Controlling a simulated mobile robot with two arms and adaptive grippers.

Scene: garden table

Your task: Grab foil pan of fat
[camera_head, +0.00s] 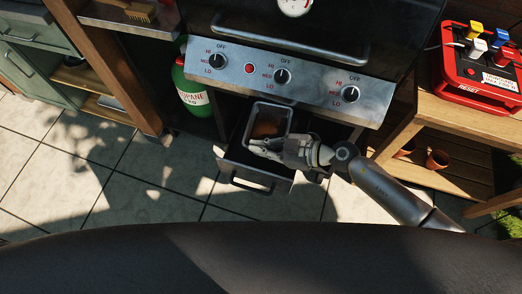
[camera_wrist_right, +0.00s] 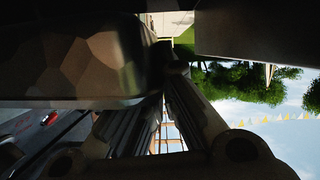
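The foil pan (camera_head: 290,117) is a grey rectangular tray with brownish fat (camera_head: 266,129) inside. It sits over the back part of the pulled-out grill drawer (camera_head: 240,168); I cannot tell whether it rests there or hangs clear. My right gripper (camera_head: 262,146) reaches in from the right to the pan's near rim. In the right wrist view, which is upside down, the fingers (camera_wrist_right: 166,88) come close together at the rim of the pan (camera_wrist_right: 85,62), with its thin wall seemingly between them. My left gripper is not in view.
The grill's control panel (camera_head: 310,83) with knobs is right above the pan. A green propane tank (camera_head: 192,90) stands to the left. Tiled floor in front is free.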

